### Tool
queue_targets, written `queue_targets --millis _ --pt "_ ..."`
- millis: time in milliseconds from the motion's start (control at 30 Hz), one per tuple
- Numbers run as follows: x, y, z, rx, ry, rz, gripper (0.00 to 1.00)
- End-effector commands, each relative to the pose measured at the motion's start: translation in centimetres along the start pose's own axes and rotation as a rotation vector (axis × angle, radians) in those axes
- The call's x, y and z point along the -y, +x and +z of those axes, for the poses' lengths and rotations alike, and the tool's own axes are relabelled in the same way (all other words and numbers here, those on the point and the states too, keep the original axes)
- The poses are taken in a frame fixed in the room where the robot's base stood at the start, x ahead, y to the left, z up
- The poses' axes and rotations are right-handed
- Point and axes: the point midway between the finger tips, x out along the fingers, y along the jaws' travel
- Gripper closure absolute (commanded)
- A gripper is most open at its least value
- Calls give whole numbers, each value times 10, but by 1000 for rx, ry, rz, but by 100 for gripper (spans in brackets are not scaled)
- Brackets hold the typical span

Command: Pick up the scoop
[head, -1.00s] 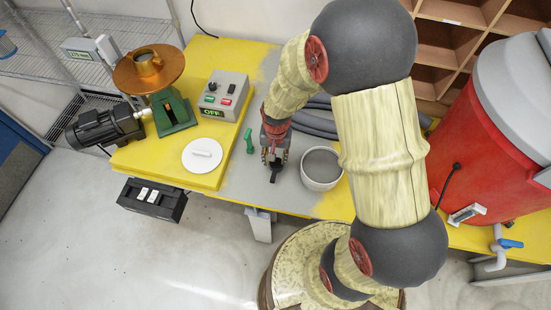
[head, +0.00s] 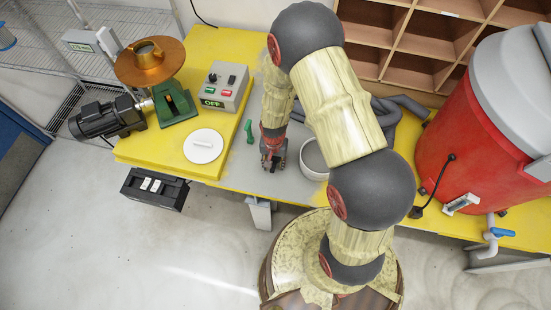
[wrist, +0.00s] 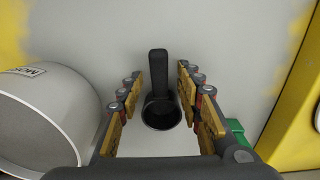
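The scoop (wrist: 161,110) is black with a round cup and a straight handle. In the wrist view it is over the grey tabletop strip, between the two fingers of my gripper (wrist: 160,82). The fingers are open, with a visible gap to the scoop on both sides. In the head view my gripper (head: 271,165) is low over the grey strip near the table's front edge, and the scoop cannot be made out there.
A white-walled pot (head: 314,163) stands close to the right of my gripper; it shows at left in the wrist view (wrist: 45,110). A green object (head: 249,132) is close on the other side. A white lidded disc (head: 203,146) lies on the raised yellow board.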

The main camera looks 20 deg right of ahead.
Motion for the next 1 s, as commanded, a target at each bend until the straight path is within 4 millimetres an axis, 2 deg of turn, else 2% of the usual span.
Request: queue_targets --millis 200,833,1000 --pt "0 0 0 -1 0 0 64" --pt "0 0 0 -1 0 0 100" --pt "0 0 0 -1 0 0 100"
